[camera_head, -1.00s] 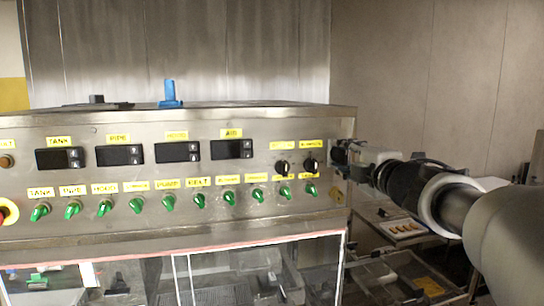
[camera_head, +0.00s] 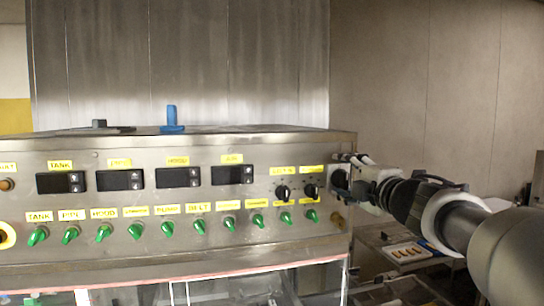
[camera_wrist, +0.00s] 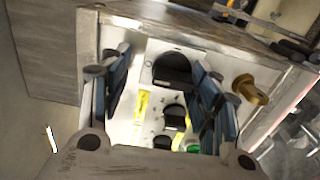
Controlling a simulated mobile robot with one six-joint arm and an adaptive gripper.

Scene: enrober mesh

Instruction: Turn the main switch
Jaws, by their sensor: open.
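The main switch looks to be the large black rotary knob (camera_wrist: 172,68) on the pale panel in the wrist view. In the head view it is the dark round shape (camera_head: 339,181) at the right end of the control panel, partly hidden by my gripper. My gripper (camera_head: 352,178) is at that end of the panel. In the wrist view my gripper (camera_wrist: 160,85) is open, with one dark blue-padded finger on each side of the knob in the picture. I cannot tell whether either finger touches it.
The steel control panel (camera_head: 200,245) carries a row of green knobs (camera_head: 200,227), two small black knobs (camera_head: 282,193) and several displays. A brass fitting (camera_wrist: 250,88) sits close beside the right finger. A tray (camera_head: 406,252) lies below my arm.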

